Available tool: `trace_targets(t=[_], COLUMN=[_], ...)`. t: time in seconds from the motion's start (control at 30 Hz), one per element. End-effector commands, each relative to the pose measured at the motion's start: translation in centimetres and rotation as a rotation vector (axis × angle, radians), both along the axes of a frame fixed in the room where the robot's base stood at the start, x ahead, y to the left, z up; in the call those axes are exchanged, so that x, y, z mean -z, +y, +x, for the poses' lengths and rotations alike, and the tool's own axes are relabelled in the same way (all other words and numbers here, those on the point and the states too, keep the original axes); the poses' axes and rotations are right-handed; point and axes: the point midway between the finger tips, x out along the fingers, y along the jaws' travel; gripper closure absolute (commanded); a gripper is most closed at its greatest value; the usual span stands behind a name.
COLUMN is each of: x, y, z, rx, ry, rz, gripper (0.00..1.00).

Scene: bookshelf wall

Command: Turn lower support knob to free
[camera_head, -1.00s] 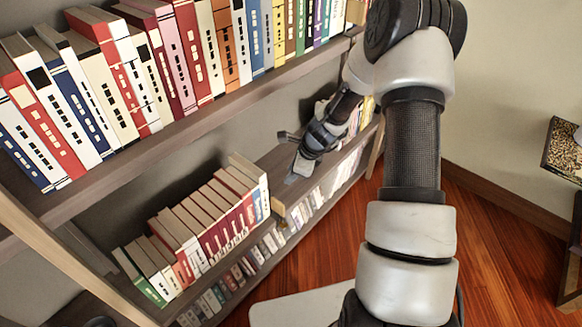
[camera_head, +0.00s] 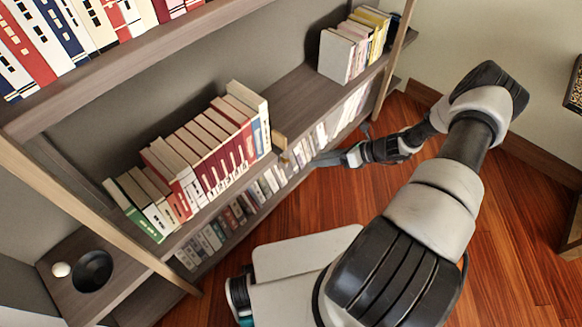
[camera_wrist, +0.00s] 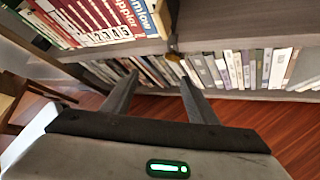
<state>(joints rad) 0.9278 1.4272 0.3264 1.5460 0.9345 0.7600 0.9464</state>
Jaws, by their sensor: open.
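A small brass-coloured knob-like part (camera_head: 284,158) sits on the front edge of the middle shelf, just right of the row of red and cream books. In the wrist view the same part (camera_wrist: 174,46) shows ahead of and slightly right of the midpoint between the fingertips, on the shelf's edge. I cannot tell which way it is turned. My gripper (camera_wrist: 158,78) is open and empty, its two fingers pointing at the shelf front. In the head view my gripper (camera_head: 318,161) is in front of the shelf, right of the knob and apart from it.
The middle shelf (camera_head: 300,97) is bare between the red-and-cream books (camera_head: 205,150) and a smaller group (camera_head: 355,45) at the right. A lower row of books (camera_wrist: 225,70) lies behind the fingers. A black bowl-like object (camera_head: 92,270) stands lower left. Wooden floor (camera_head: 500,240) is open at right.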

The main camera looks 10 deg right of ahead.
Motion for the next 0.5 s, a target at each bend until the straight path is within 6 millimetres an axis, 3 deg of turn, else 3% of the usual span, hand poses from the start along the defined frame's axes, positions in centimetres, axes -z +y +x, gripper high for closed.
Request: trace_targets(t=[0.03,0.1,0.3,0.5], x=[3.0,4.4,5.8,6.4], y=[-0.9,-1.8,-3.1,-1.5], z=[-0.8,-1.4,-2.1,-0.8], rx=[0.071,0.140,0.237,0.238], ry=[-0.012,-0.037,-0.084,-0.086], rz=[0.089,0.179,0.296,0.303], gripper=[0.47,0.47,0.47,0.47])
